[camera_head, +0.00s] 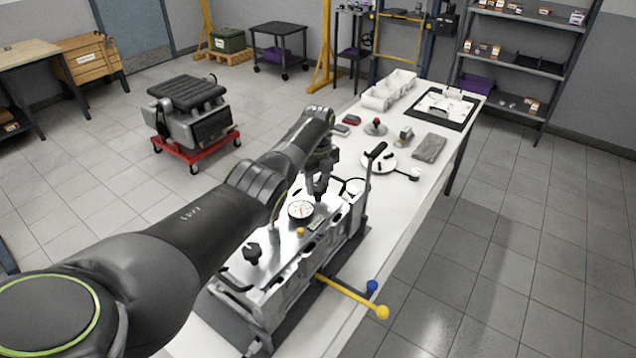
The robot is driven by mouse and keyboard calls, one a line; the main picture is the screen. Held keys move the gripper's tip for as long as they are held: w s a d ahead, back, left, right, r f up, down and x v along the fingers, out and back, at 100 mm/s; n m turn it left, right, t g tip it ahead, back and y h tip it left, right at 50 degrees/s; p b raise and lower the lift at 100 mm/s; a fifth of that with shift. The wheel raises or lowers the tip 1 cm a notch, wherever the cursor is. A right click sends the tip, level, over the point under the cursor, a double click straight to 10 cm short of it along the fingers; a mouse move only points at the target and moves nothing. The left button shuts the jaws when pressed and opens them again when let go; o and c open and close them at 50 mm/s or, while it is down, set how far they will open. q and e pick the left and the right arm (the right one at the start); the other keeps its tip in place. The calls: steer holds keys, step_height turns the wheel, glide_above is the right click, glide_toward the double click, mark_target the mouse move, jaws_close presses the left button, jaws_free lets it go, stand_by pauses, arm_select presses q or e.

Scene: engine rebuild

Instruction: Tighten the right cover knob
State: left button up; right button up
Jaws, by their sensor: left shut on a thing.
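A silver engine block with a flat cover (285,262) lies on the white bench. A black cover knob (252,252) stands at the near left end of the cover. My left arm reaches in from the lower left over the block. My left gripper (320,184) points down at the far right end of the cover and is shut on the black right cover knob (319,193). The fingers and wrist partly hide this knob, so its seating cannot be told. My right gripper is not in view.
A round dial gauge (301,209) sits on the cover close to the left gripper. A yellow-handled bar (350,293) and a blue knob (372,286) stick out in front. A round white plate with a black lever (376,162) stands behind. White bins (378,100) are farther back.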

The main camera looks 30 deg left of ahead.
mark_target(318, 186)
arm_select(q)
steer(key=o, duration=1)
steer(key=shift+w+r, duration=0.1)
steer(key=shift+r, duration=0.4)
step_height(318, 186, up, 16)
steer(key=shift+r+b, duration=0.25)
steer(key=shift+b, duration=0.95)
